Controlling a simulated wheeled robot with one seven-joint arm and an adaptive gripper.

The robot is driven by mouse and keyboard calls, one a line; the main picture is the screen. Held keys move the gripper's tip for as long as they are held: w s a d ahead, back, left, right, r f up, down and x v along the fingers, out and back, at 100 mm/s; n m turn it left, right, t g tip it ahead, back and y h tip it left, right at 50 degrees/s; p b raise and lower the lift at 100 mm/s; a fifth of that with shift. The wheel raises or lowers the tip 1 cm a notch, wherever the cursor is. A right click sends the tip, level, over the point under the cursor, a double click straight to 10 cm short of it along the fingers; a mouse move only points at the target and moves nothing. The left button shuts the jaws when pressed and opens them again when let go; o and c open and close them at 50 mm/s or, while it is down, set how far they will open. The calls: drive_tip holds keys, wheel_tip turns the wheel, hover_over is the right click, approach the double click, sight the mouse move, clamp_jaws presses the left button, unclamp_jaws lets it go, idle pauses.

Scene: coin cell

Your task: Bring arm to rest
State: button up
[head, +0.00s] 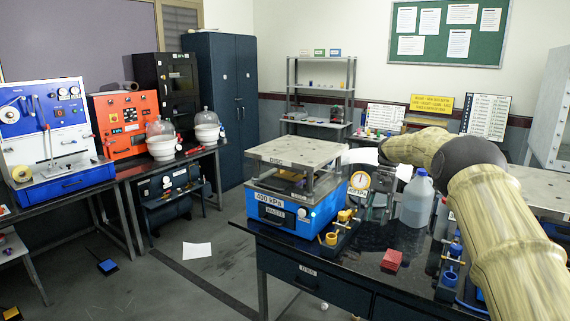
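My arm (475,185) rises from the lower right and bends at a dark joint. Its pale far link reaches left above the black workbench (320,258), near a translucent jug (417,196) and a dial gauge (358,181).
A blue press (290,214) with a metal top plate stands on the bench's left part. A red block (392,260) and small yellow fixtures lie in front. Machines line the left wall. A paper sheet (197,251) lies on open floor.

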drive_tip(key=s+a+f+n, duration=0.15)
drive_tip(key=s+f, duration=0.25)
drive_tip(key=f, duration=0.9)
drive_tip(key=s+a+f, duration=0.2)
drive_tip(key=s+f, duration=0.2)
drive_tip(key=f, duration=0.9)
drive_tip(key=s+a+f+n+t+h+b, duration=0.1)
drive_tip(key=s+a+f+b, duration=0.1)
drive_tip(key=s+f, duration=1.45)
drive_tip(key=s+a+f+n+t+h, duration=0.1)
drive_tip(key=s+f, duration=0.2)
drive_tip(key=s, duration=1.2)
drive_tip(key=s+a+f+n+t, duration=0.15)
drive_tip(key=s+f, duration=0.25)
drive_tip(key=s, duration=1)
drive_tip(key=s+r+n+b, duration=0.1)
drive_tip(key=s+r, duration=0.3)
drive_tip(key=s, duration=0.6)
drive_tip(key=shift+s, duration=0.1)
